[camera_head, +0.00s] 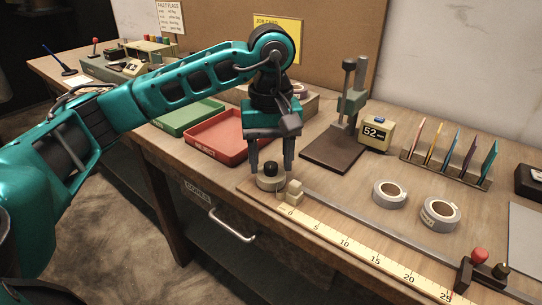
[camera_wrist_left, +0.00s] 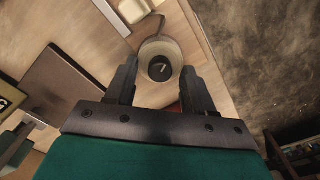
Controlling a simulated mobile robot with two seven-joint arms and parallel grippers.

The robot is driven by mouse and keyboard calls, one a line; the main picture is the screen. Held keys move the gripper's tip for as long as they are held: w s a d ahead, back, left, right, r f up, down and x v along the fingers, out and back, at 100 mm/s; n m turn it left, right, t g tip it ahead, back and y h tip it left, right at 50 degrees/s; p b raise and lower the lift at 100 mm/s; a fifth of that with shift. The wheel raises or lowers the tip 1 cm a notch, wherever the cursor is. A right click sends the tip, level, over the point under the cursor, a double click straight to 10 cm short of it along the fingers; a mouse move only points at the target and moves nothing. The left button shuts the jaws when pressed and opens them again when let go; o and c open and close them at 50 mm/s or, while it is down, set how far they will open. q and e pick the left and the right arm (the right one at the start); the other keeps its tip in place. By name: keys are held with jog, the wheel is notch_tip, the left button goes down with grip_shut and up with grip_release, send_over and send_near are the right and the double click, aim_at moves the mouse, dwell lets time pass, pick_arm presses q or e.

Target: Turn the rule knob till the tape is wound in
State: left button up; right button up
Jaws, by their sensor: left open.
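The rule knob is a black cap (camera_head: 270,169) on a round pale base (camera_head: 268,182) at the near left end of the rule. My left gripper (camera_head: 271,174) points down over it, open, with one finger on each side. In the left wrist view the knob (camera_wrist_left: 160,68) with a white mark on top lies beyond and between the fingertips; I cannot tell whether they touch it. The yellow tape (camera_head: 345,244) lies stretched along the rule, its numbers rising toward the right. A beige block (camera_head: 294,192) sits at its zero end. My right gripper is out of view.
A red tray (camera_head: 217,146) and a green tray (camera_head: 190,117) lie behind the arm. A dark stand (camera_head: 335,146) and a display reading 52 (camera_head: 376,133) stand behind the rule. Two tape rolls (camera_head: 389,194) lie beside it. A red-knobbed stop (camera_head: 478,266) is at the right.

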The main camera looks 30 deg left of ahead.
aim_at(271, 164)
pick_arm(q)
notch_tip(271, 164, up, 13)
jog(key=p, duration=0.4)
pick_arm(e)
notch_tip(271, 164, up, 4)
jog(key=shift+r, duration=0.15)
pick_arm(q)
jog(key=shift+f, duration=0.1)
